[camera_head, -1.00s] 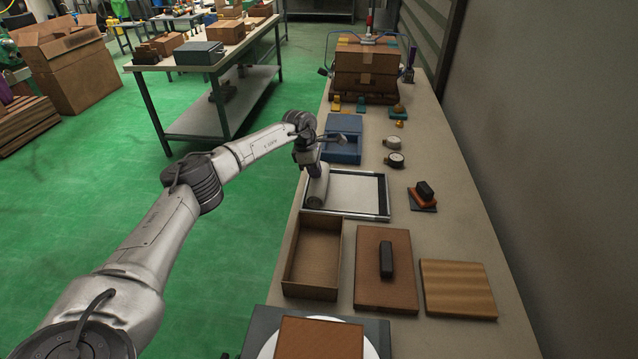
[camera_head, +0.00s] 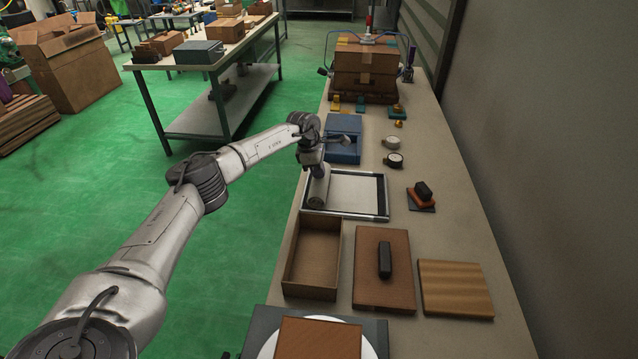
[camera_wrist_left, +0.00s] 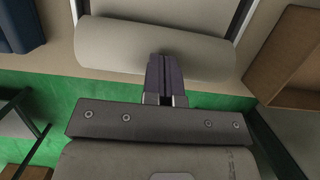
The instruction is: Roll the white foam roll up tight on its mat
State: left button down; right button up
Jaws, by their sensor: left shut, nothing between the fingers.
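The white foam roll (camera_head: 318,190) lies on the left part of its framed mat (camera_head: 388,196), with a flat white sheet (camera_head: 355,190) stretching to its right. In the left wrist view the roll (camera_wrist_left: 150,45) spans the upper middle as a thick cylinder. My left gripper (camera_head: 319,171) is at the roll's table-edge side, fingers pointing down. In the wrist view its shut fingertips (camera_wrist_left: 163,62) overlap the roll's near edge, with nothing between them. I cannot tell whether they press on it. My right gripper is not in view.
An open brown box (camera_head: 312,258) stands in front of the mat, and a blue box (camera_head: 343,148) stands behind it. A small block stack (camera_head: 422,196) and round gauges (camera_head: 394,160) lie to the right. Bare tabletop (camera_head: 455,215) runs along the wall side.

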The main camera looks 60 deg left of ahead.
aim_at(328, 180)
pick_arm(q)
jog(key=shift+d+f+p, duration=0.1)
jog(key=shift+f+p, duration=0.15)
jog(key=shift+p, duration=0.05)
dwell(0.4)
jog(key=shift+w+d+f, duration=0.1)
jog(key=shift+w+d, duration=0.2)
jog(key=shift+w, duration=0.15)
jog(key=shift+w+p, duration=0.1)
jog(key=shift+p, duration=0.35)
dwell(0.5)
jog(key=shift+w+d+f, duration=0.1)
jog(key=shift+w+d, duration=0.15)
jog(key=shift+d, duration=0.05)
dwell(0.4)
jog(key=shift+w+d, duration=0.2)
jog(key=shift+w, duration=0.15)
jog(key=shift+s+a, duration=0.1)
jog(key=shift+a, duration=0.05)
jog(key=shift+s+a+r+p, duration=0.15)
jog(key=shift+r+p, duration=0.15)
jog(key=shift+p, duration=0.15)
jog(key=shift+r+p, duration=0.4)
jog(key=shift+r, duration=0.05)
jog(key=shift+d, duration=0.35)
